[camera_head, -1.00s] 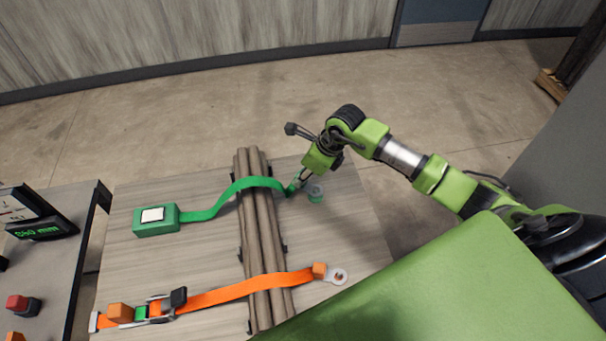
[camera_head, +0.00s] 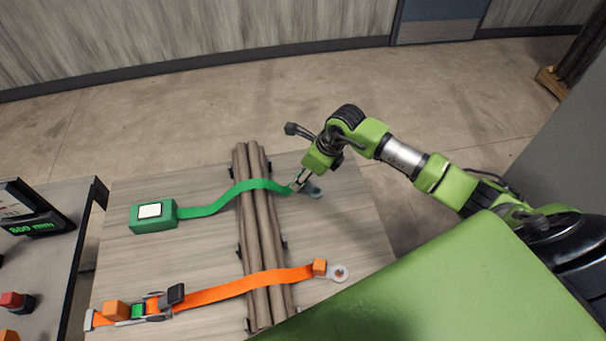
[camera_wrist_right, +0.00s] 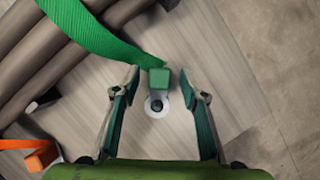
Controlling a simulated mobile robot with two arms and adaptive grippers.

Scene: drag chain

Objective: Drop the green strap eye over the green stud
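The green strap (camera_head: 226,201) runs from a green box (camera_head: 152,216) over the brown bars to my right gripper (camera_head: 301,181). Its end has a green block (camera_wrist_right: 159,79) and a pale round eye (camera_wrist_right: 157,105). The eye also shows just right of the fingers in the head view (camera_head: 315,192). A dark round shape, seemingly the stud (camera_wrist_right: 157,107), sits within the eye's ring; its green colour does not show. My right gripper is open, with a finger on each side of the green block and gaps between. My left gripper is out of view.
Several brown bars (camera_head: 262,230) lie across the board (camera_head: 350,230). An orange strap (camera_head: 225,291) with a grey eye (camera_head: 339,273) crosses them nearer to me. A side table with a display (camera_head: 35,223) and a red button (camera_head: 14,300) stands at left.

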